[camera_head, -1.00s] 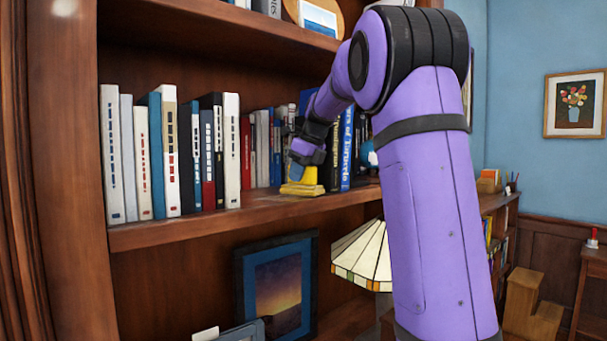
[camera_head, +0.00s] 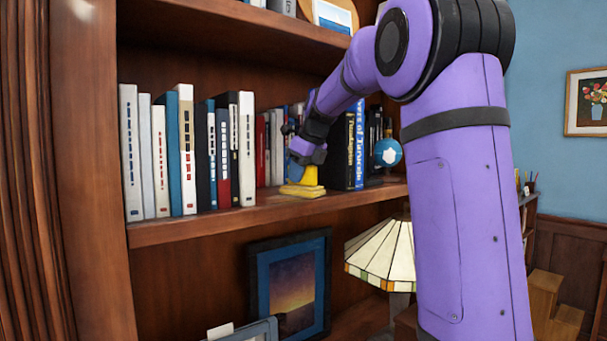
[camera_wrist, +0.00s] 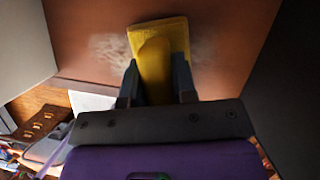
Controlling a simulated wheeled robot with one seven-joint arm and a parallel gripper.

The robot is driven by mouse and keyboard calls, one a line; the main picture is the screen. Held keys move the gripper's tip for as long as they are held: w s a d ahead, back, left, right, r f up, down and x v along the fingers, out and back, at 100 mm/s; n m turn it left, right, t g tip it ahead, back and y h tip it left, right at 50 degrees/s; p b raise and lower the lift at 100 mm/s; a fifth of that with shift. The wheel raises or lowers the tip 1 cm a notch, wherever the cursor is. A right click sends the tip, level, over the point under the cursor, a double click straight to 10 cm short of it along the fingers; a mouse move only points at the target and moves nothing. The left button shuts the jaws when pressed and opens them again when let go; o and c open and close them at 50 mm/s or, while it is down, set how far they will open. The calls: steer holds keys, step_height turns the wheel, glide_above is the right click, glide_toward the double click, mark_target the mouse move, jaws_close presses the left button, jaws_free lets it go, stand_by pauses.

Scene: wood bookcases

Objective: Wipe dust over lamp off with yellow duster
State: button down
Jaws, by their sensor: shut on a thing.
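My gripper (camera_head: 306,160) is shut on the handle of the yellow duster (camera_head: 302,190), which stands on the middle bookcase shelf between two groups of books. In the wrist view my gripper (camera_wrist: 156,82) holds the duster (camera_wrist: 172,32) with its pad against a brown wood surface. Pale dust (camera_wrist: 108,48) shows on that surface to both sides of the pad. The lamp (camera_head: 384,252) has a cream panelled shade with a coloured rim. It stands below the shelf, to the right of the duster, partly hidden by my arm.
A blue ball-like object (camera_head: 388,152) is farther right. A framed sunset picture (camera_head: 292,285) stands below.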

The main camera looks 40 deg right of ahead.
steer(key=shift+a+f, duration=0.15)
steer(key=shift+a, duration=2.25)
steer(key=shift+a+r, duration=0.15)
steer(key=shift+a, duration=1.15)
steer(key=shift+a+r, duration=0.15)
steer(key=shift+a, duration=1.15)
steer(key=shift+w+f, duration=0.15)
steer(key=shift+w, duration=0.95)
steer(key=shift+d+f, duration=0.2)
steer(key=shift+d, duration=1.9)
steer(key=shift+d+r, duration=0.15)
steer(key=shift+d, duration=1.4)
steer(key=shift+d+r, duration=0.1)
steer(key=shift+d, duration=1.45)
steer(key=shift+d+f, duration=0.15)
steer(key=shift+d, duration=3.05)
steer(key=shift+a, duration=0.15)
